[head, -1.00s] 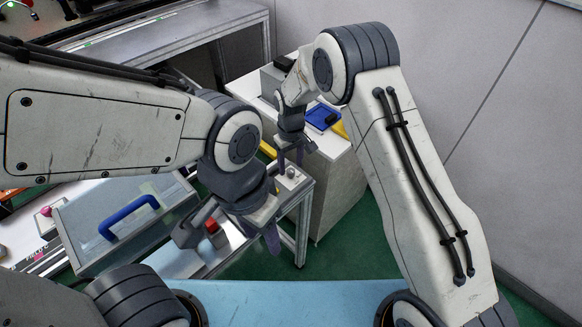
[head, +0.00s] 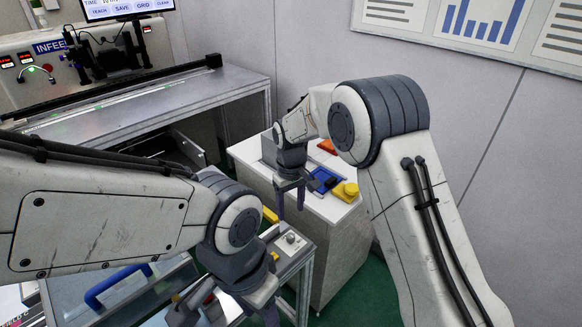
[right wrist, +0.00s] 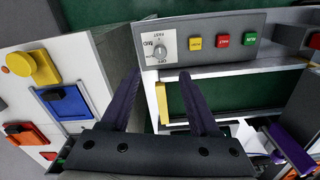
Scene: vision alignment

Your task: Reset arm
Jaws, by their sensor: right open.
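My right gripper (head: 290,198) points down in the head view, in front of the white cabinet and above the gap beside the small metal stand. Its purple fingers are apart and nothing is between them; the right wrist view shows the same open fingers (right wrist: 160,85). My left gripper (head: 228,312) is low in the head view, cut by the bottom edge. A purple finger of what looks like my left gripper also shows at the lower right in the right wrist view.
The white cabinet (head: 338,240) bears a blue device (head: 325,180), a yellow part (head: 345,192) and an orange part (head: 327,147). A control panel with a dial and coloured buttons (right wrist: 210,43) lies beyond my right fingers. A blue-handled lid (head: 118,285) is at lower left.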

